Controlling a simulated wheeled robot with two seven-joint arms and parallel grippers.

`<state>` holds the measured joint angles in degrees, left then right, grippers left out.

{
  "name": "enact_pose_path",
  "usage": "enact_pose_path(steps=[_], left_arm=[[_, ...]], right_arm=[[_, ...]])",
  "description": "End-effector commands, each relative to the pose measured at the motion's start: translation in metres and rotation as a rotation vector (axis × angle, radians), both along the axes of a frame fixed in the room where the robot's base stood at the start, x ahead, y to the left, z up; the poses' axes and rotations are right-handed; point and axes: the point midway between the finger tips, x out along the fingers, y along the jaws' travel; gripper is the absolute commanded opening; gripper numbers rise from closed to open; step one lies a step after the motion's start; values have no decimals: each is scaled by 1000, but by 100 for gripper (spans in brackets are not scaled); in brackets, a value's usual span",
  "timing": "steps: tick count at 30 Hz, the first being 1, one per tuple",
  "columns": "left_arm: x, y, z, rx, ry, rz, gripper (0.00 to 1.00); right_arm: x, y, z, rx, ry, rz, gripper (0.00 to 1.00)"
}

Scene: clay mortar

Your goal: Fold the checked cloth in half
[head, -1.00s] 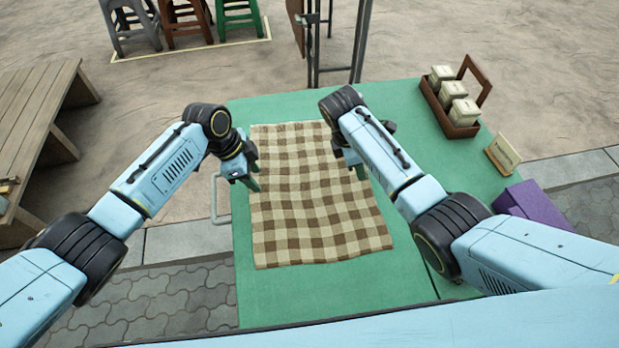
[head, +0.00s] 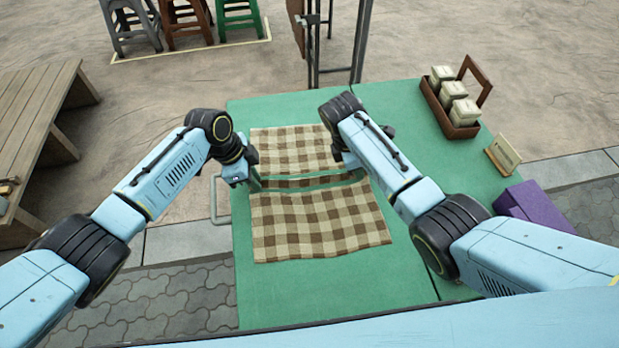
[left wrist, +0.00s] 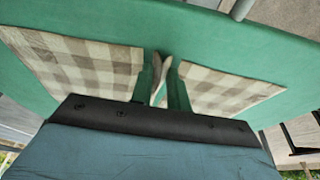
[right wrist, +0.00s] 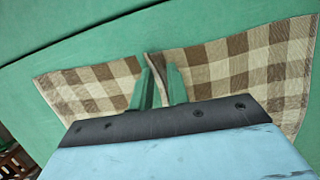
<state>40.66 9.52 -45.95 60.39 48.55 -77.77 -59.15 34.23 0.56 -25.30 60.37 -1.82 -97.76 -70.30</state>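The brown-and-cream checked cloth (head: 320,222) lies on the green table top. Its far part (head: 290,148) and near part lie flat, with a narrow checked strip between them and green showing on both sides of the strip. My left gripper (head: 254,182) is at the cloth's left edge, level with the strip. In the left wrist view its green fingers (left wrist: 162,85) have a bit of cloth between them. My right gripper (head: 352,168) is at the right edge, partly hidden by its arm. In the right wrist view its fingers (right wrist: 158,85) also have cloth between them.
A brown wooden caddy (head: 447,118) with jars stands at the table's far right, with a small sign (head: 503,154) and a purple box (head: 535,206) nearer. The table (head: 300,290) is bare in front of the cloth. A wooden bench (head: 35,115) stands off to the left.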

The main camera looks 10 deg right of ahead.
Motion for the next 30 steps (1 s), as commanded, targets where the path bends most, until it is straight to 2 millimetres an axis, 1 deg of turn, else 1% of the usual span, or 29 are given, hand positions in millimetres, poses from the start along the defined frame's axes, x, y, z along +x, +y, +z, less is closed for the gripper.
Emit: enact_pose_path(steps=[1,7,22,26,30], left_arm=[[-1,1,-1,1,1,1,13],[-1,1,-1,2,2,0,0],[-1,1,0,2,2,0,0],[-1,1,4,2,2,0,0],[0,1,13,2,1,1,0]], right_arm=[[0,0,-1,0,1,0,13],[0,0,-1,0,1,0,0],[0,0,0,-1,2,-1,0],[0,0,5,-1,1,0,0],[0,0,14,-1,1,0,0]])
